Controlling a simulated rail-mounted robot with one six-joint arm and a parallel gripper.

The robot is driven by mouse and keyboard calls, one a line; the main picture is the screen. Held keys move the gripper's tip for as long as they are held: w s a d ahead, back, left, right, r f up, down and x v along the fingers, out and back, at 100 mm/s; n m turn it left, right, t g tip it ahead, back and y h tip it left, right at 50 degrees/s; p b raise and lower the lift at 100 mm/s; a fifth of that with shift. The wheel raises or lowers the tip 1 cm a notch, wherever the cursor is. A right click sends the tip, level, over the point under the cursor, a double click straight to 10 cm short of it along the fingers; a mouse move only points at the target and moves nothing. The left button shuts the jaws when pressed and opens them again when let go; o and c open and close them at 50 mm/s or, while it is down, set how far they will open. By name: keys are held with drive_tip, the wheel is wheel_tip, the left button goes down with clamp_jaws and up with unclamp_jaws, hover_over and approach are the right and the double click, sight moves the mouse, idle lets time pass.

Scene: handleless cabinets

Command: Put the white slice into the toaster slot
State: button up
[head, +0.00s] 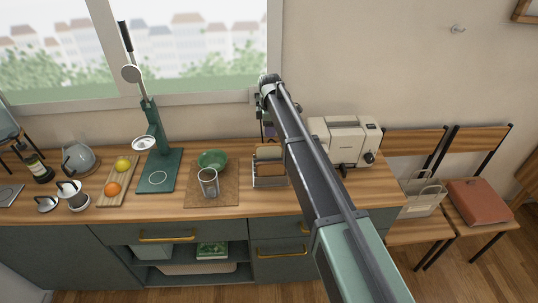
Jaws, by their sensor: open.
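The cream toaster (345,128) stands on the wooden counter at the right, with a dark knob at its front corner. My arm hides its left part, and its slots are hard to make out. A wire rack (270,183) left of it holds upright bread slices (269,154) with pale faces and brown crust. I cannot tell for certain which one is the white slice. My gripper (268,134) hangs from the arm's far end above and behind the rack. It is open and looks apart from the bread; its fingertips are small and partly hidden.
Left of the rack, a mat (211,200) bears a green bowl (212,158) and a metal mug (208,182). A green lever press (158,172) and a board with fruit (118,180) stand farther left. The wall (370,60) is close behind the counter (340,186).

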sight(269, 144)
wheel_tip(269, 144, down, 4)
drive_tip(key=b, duration=0.3)
drive_tip(key=shift+f, duration=0.25)
drive_tip(key=f+b, duration=0.5)
drive_tip(key=b, duration=0.1)
drive_tip(key=shift+w+a+f, duration=0.15)
drive_tip(key=shift+w+f, duration=0.05)
drive_tip(key=shift+f, duration=0.2)
drive_tip(key=shift+r, duration=0.25)
clamp_jaws()
